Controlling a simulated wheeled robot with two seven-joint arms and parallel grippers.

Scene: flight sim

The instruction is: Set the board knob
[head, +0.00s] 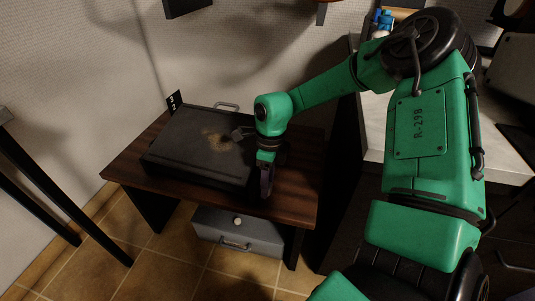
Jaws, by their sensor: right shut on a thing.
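The board (185,150) is a flat dark case with a brown worn patch on top, lying on a wooden table. My right gripper (266,182) points down at the board's right front corner. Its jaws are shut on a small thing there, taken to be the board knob. The knob itself is hidden behind the gripper and wrist, so its setting cannot be seen. My left gripper is out of view.
The wooden table (130,172) has bare strips at its left and front right. A grey box (215,228) with a pale round knob and a handle is below it. A light counter (375,125) stands at right. Dark bars (40,185) stand at left.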

